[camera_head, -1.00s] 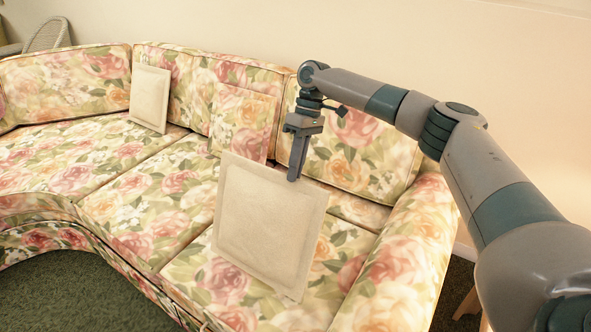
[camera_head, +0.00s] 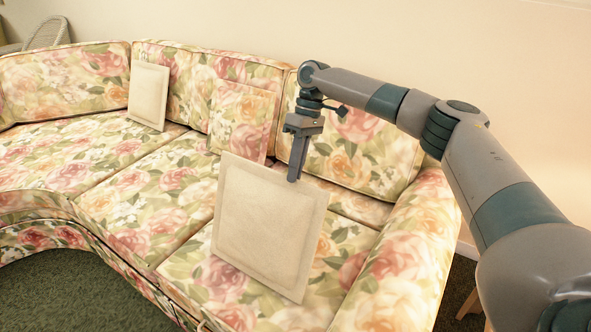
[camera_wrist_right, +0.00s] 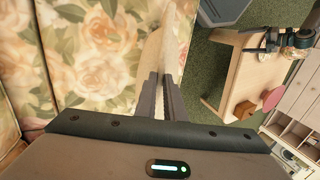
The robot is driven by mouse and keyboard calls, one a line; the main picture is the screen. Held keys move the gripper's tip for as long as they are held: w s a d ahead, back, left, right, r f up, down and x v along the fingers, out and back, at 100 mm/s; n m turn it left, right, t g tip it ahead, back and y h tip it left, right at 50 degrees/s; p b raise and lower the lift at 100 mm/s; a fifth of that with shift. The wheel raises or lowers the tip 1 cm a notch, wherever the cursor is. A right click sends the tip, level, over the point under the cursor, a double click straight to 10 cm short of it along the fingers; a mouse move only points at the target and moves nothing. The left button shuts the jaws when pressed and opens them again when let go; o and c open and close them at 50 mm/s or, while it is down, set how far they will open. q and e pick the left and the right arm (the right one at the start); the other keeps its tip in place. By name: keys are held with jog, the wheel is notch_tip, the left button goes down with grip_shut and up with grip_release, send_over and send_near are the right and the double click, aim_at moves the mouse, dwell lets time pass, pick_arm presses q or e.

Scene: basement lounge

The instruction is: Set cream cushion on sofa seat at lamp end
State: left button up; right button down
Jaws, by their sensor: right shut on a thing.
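A cream cushion (camera_head: 268,232) hangs nearly upright over the near seat of the floral sofa (camera_head: 130,192), beside the right-hand armrest. My right gripper (camera_head: 293,178) is shut on its top edge, toward the right corner. Whether the cushion's lower edge touches the seat, I cannot tell. In the right wrist view the gripper fingers (camera_wrist_right: 160,98) are close together over the cushion's edge. A second cream cushion (camera_head: 148,95) leans against the backrest farther left. No lamp shows in the head view.
A floral cushion (camera_head: 241,119) leans on the backrest behind the held cushion. The armrest (camera_head: 418,240) bounds the seat on the right.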

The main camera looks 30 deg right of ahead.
jog(key=c, duration=1.8)
grip_release()
jog(key=shift+o, duration=0.2)
jog(key=shift+r, duration=0.1)
pick_arm(q)
jog(key=shift+s+a+f+g+y+p, duration=0.15)
jog(key=shift+a+f+g+p, duration=0.05)
jog(key=shift+a+p, duration=0.25)
jog(key=shift+s+a+f+g+y+p, duration=0.1)
jog(key=shift+a+f+g+y+p, duration=0.1)
jog(key=shift+a+p, duration=0.25)
pick_arm(e)
jog(key=v, duration=1.7)
pick_arm(q)
jog(key=shift+s, duration=0.2)
pick_arm(e)
jog(key=shift+r, duration=0.15)
pick_arm(q)
jog(key=shift+s+f, duration=0.15)
jog(key=shift+s, duration=0.25)
jog(key=shift+w, duration=0.15)
